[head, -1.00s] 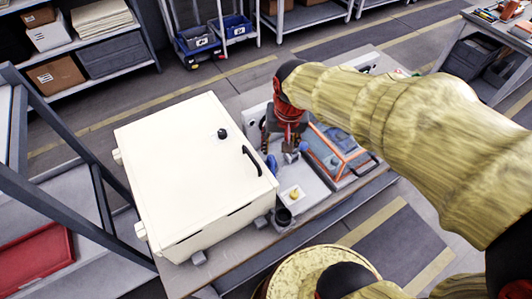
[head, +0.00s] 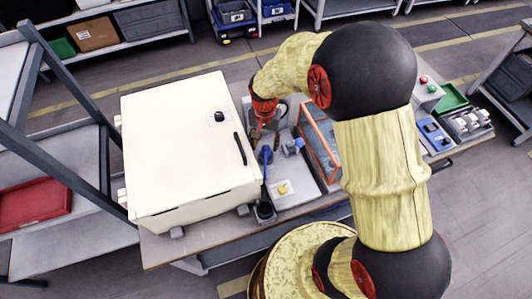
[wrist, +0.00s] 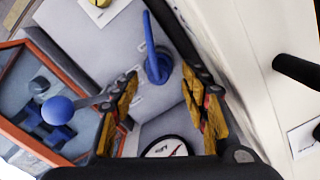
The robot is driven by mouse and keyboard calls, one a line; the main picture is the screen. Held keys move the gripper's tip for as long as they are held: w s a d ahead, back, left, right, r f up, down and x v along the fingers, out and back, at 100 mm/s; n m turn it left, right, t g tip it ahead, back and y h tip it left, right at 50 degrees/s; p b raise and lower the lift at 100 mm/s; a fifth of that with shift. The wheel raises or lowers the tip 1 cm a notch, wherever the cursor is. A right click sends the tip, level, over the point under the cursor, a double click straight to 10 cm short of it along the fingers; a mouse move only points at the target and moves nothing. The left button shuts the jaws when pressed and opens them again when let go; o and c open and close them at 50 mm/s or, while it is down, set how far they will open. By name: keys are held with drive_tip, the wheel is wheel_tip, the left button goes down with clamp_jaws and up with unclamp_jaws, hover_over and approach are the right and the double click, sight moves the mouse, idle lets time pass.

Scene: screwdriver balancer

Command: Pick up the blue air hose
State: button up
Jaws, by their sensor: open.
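A blue piece with a round end and a long thin part, which looks like the air hose (wrist: 156,66), stands on the grey panel in the wrist view. It also shows as a small blue shape beside the white cabinet in the head view (head: 266,154). My gripper (wrist: 164,106) is open, with its yellow-padded fingers apart and nothing between them. The blue piece lies just beyond the fingertips, nearer the right finger. In the head view my gripper (head: 265,126) is over the back of the panel, partly hidden by my wrist.
The large white cabinet (head: 185,145) stands close on the left. An orange-framed clear cover (head: 317,142) is on the right. A blue knob on a grey lever (wrist: 58,110) sits left of my fingers, and a round gauge (wrist: 167,147) lies below them.

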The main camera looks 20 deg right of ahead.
sight(266, 148)
drive_tip(key=f, duration=0.2)
drive_tip(key=f+b, duration=0.1)
drive_tip(key=f, duration=0.2)
drive_tip(key=shift+w+d+f, duration=0.1)
drive_tip(key=shift+d+f, duration=0.1)
drive_tip(key=shift+f, duration=0.1)
drive_tip(key=c, duration=0.3)
drive_tip(key=c, duration=0.7)
drive_tip(key=shift+r, duration=0.1)
clamp_jaws()
